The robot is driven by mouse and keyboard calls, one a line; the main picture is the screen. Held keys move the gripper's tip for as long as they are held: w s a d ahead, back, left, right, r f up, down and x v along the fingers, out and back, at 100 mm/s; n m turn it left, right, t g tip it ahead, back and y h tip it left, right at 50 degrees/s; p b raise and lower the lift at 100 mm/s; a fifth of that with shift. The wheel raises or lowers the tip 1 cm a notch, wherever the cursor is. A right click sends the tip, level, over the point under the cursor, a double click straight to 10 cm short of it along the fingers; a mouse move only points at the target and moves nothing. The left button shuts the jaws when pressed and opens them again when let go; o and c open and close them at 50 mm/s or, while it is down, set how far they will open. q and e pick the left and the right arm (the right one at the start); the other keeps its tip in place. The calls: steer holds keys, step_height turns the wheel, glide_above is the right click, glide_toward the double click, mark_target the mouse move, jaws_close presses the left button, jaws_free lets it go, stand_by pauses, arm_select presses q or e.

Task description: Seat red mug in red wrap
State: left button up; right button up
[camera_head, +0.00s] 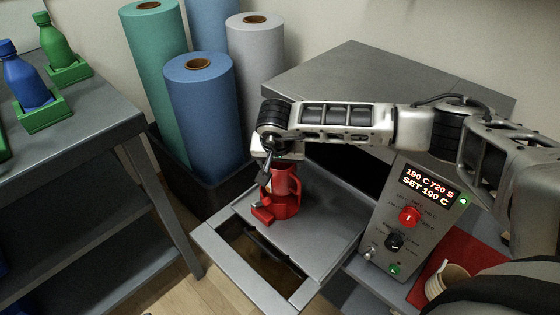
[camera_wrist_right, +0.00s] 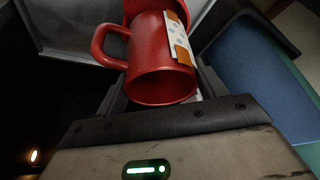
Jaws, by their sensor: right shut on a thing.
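The red mug (camera_head: 286,176) is upright at the red wrap (camera_head: 284,209), which sits on the grey pull-out tray (camera_head: 315,225) of the press. My right gripper (camera_head: 270,172) is shut on the mug from above. In the right wrist view the mug (camera_wrist_right: 158,60) is between the fingers, its handle to the left and a white and orange print on its side. The mug's far end meets a red surface there, likely the wrap (camera_wrist_right: 150,8). The gripper hides part of the mug, so I cannot tell how deep it sits. My left gripper is out of view.
The press control box (camera_head: 410,220) has a lit display reading 190 C. A cream object (camera_head: 446,280) is on a red mat (camera_head: 458,262) at right. Tall rolls (camera_head: 203,110) stand behind. A grey table (camera_head: 75,130) at left bears bottles in green holders.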

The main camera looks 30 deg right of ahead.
steer(key=shift+f, duration=0.1)
steer(key=shift+f+b, duration=1.75)
steer(key=shift+f, duration=0.15)
steer(key=o, duration=1.6)
